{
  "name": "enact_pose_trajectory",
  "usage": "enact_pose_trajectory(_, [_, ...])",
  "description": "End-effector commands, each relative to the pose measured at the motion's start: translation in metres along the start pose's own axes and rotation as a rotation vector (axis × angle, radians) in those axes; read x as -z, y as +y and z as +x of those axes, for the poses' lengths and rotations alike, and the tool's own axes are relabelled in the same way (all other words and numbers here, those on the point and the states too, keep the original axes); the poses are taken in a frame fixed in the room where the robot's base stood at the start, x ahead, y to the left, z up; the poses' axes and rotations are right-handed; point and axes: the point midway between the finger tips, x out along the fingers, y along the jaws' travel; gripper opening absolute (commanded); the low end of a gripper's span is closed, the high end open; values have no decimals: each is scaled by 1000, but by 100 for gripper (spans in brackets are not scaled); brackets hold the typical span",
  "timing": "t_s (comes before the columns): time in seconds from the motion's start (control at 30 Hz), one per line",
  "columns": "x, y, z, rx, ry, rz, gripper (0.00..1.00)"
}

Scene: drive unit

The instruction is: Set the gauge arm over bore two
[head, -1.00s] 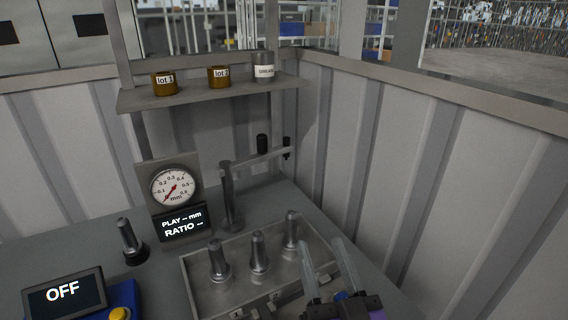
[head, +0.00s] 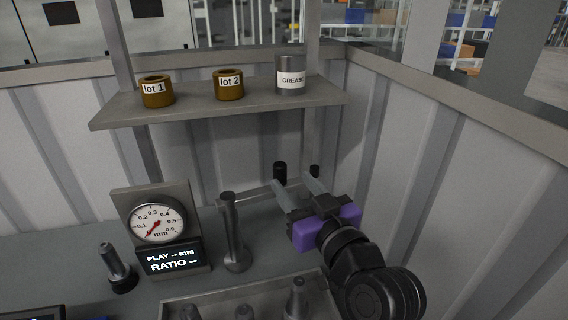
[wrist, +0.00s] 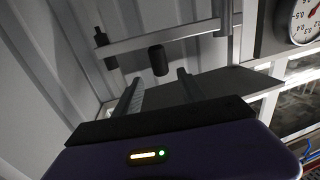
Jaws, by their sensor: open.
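The gauge arm (head: 258,193) is a grey bar reaching right from an upright post (head: 233,235). It carries a black knob (head: 280,173) and a dark end piece (head: 314,171). In the wrist view the arm (wrist: 165,40) crosses the top, with the knob (wrist: 158,60) below it. My gripper (head: 293,181) is open and empty, its fingers by the outer part of the arm. In the wrist view the knob lines up with the gap between my fingertips (wrist: 158,79); I cannot tell whether it is between them. Bore two is not readable.
A tray (head: 265,298) with three metal pins is cut off at the bottom. A dial gauge (head: 157,220) with a blank PLAY and RATIO display and a loose pin (head: 118,268) stand left. A shelf (head: 215,113) with pots hangs above; ribbed walls close the back and right.

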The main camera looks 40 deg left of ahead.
Motion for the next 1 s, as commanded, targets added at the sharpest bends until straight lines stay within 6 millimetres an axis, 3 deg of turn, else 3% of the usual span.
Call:
enact_pose_trajectory(0.4, [2,0,59,-1,1,1,48])
enact_pose_trajectory(0.6, [1,0,70,-2,2,1,48])
enact_pose_trajectory(0.87, [0,0,71,-2,2,1,48])
enact_pose_trajectory(1.0, [1,0,71,-2,2,1,20])
